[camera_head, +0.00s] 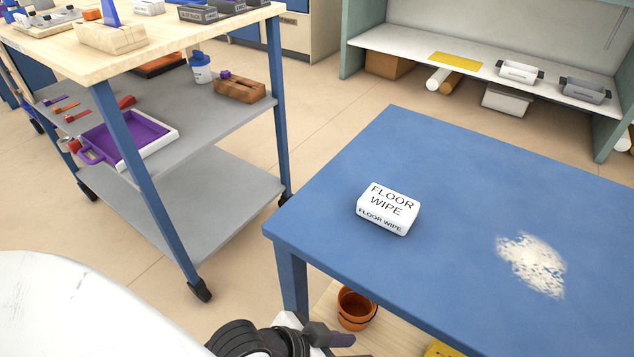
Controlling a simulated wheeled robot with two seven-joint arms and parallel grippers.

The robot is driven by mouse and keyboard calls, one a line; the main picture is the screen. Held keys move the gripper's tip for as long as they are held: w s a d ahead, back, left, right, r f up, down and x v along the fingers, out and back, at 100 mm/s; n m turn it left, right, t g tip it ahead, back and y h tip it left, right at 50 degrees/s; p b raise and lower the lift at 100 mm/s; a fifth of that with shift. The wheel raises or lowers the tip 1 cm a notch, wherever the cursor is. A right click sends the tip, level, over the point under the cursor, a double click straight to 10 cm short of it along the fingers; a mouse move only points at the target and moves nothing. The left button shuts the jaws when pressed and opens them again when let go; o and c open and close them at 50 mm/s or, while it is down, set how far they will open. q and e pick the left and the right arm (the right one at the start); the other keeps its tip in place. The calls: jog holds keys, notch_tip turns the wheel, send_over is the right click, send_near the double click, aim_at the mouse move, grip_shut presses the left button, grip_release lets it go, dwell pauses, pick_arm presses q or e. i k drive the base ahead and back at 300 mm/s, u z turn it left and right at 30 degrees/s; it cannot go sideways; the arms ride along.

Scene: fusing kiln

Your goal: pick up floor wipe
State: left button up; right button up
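The floor wipe (388,208) is a white, block-shaped pack with rounded edges and black "FLOOR WIPE" lettering on its top and front side. It lies flat on the blue table (430,150), near the table's left edge. My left gripper (335,338) shows in part at the bottom of the head view, below and in front of the table's near-left corner and apart from the floor wipe. It is cut off by the frame, so its opening is unclear. My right gripper is out of view.
A pale, speckled spill patch (531,264) lies on the table right of the wipe. An orange bucket (356,309) stands below the table. A workbench (480,68) is at the back right.

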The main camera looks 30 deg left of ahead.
aim_at(392, 211)
jog(key=z, duration=2.65)
jog(key=k, duration=1.25)
jog(key=u, duration=1.5)
